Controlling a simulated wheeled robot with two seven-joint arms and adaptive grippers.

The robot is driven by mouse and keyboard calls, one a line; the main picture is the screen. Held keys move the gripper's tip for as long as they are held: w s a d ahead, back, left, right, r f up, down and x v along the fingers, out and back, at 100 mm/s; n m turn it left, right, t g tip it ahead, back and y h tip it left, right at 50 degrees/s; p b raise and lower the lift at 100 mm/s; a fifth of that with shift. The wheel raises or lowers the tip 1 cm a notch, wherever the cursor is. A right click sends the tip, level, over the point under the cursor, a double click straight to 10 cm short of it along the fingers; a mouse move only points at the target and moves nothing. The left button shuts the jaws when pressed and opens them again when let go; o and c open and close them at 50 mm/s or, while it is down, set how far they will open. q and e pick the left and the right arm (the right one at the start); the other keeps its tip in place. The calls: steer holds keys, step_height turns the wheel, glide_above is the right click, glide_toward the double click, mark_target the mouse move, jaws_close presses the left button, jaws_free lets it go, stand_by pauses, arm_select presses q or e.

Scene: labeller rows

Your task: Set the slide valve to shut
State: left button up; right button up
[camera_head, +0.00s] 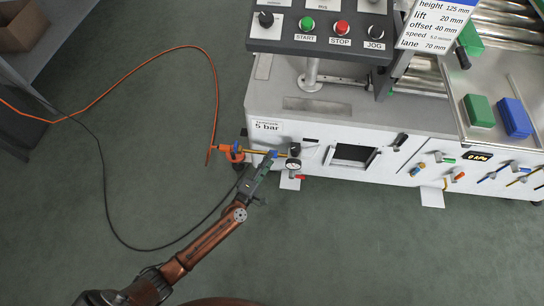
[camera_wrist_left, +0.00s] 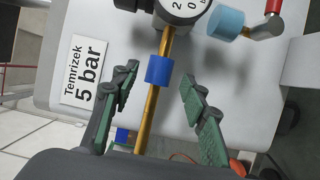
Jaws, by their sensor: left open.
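The slide valve shows as a blue sleeve (camera_wrist_left: 160,69) on a thin brass pipe (camera_wrist_left: 146,118) in the left wrist view. In the head view the blue sleeve (camera_head: 272,153) is small and partly covered by my gripper. A round gauge (camera_head: 293,165) sits at the pipe's right end, and it also tops the wrist view (camera_wrist_left: 183,8). My left gripper (camera_wrist_left: 160,76) is open, with one finger on each side of the pipe and sleeve; gaps show on both sides. In the head view the gripper (camera_head: 267,164) is at the machine's front left. My right gripper is not in view.
A label reading 5 bar (camera_head: 267,126) is on the white panel above the pipe. An orange connector (camera_head: 233,153) with an orange hose (camera_head: 214,90) is at the pipe's left. A light blue knob (camera_wrist_left: 226,23) is near the gauge. Several other small valves line the panel's right. The floor is mostly clear.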

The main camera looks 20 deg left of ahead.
arm_select(q)
steer(key=shift+w+d, duration=0.15)
steer(key=shift+w, duration=1.15)
steer(key=shift+c, duration=0.5)
jaws_close()
